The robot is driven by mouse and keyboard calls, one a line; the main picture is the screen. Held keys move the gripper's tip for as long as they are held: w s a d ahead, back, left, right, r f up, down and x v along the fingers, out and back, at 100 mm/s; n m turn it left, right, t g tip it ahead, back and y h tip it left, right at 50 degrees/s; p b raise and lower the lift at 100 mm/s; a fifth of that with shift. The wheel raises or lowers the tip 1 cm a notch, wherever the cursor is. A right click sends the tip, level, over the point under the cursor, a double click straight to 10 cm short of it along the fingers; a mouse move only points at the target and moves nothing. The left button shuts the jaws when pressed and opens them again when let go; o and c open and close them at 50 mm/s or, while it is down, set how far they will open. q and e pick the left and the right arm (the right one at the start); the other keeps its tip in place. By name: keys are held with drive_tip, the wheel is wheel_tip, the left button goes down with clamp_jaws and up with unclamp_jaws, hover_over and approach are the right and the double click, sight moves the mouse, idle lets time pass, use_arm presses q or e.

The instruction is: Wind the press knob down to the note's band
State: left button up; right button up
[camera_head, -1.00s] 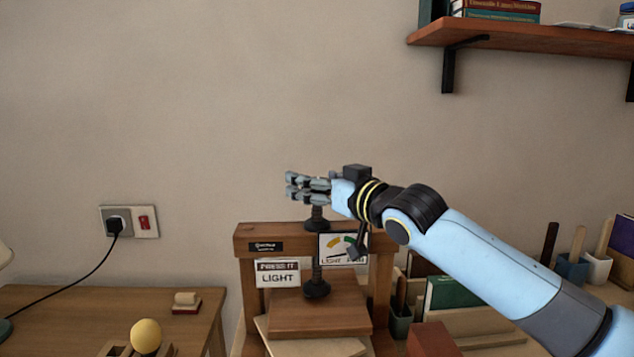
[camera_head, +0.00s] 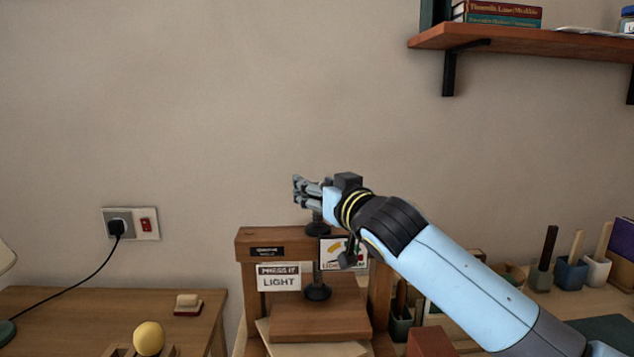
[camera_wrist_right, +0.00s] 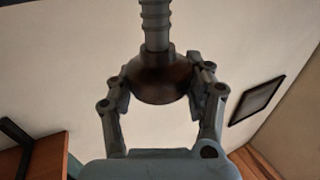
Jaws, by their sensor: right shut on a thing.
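The wooden press (camera_head: 250,241) stands in the lower middle of the head view, with a dark vertical screw (camera_head: 318,272) through its top beam. The screw's round foot (camera_head: 317,292) is at the brown board (camera_head: 300,322). The note (camera_head: 278,278) on the press front reads "PRESS IT LIGHT". A dial card (camera_head: 335,245) with coloured bands is partly covered by my right wrist. My right gripper (camera_head: 306,190) is shut on the press knob above the beam. In the right wrist view the dark brown knob (camera_wrist_right: 160,80) sits between both fingers. My left gripper is out of view.
A wall shelf (camera_head: 520,38) with books is at the upper right. A desk (camera_head: 60,310) with a yellow ball (camera_head: 149,338) is at the left. Pen cups (camera_head: 571,274) and other stationery stand at the right. The wall area above the press is clear.

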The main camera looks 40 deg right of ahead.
drive_tip(key=shift+a+m+h+b, duration=0.1)
drive_tip(key=shift+m+h+b, duration=0.25)
drive_tip(key=shift+m+h, duration=0.2)
drive_tip(key=m+g+h+b, duration=0.1)
drive_tip(key=h+b, duration=0.1)
drive_tip(key=m+g+h+b, duration=0.1)
drive_tip(key=m+h+b, duration=0.1)
drive_tip(key=h+b, duration=0.1)
drive_tip(key=shift+f+m+h, duration=0.2)
drive_tip(key=shift+m+h, duration=0.05)
drive_tip(key=shift+r+m+g+h+b, duration=0.15)
drive_tip(key=shift+m+g+h+b, duration=0.55)
drive_tip(key=shift+b, duration=0.45)
drive_tip(key=shift+r+g+h, duration=0.2)
drive_tip(key=shift+g+h, duration=0.1)
drive_tip(key=shift+h, duration=0.2)
drive_tip(key=o, duration=1)
drive_tip(key=shift+r, duration=0.1)
drive_tip(key=shift+o, duration=0.9)
drive_tip(key=shift+s, duration=0.1)
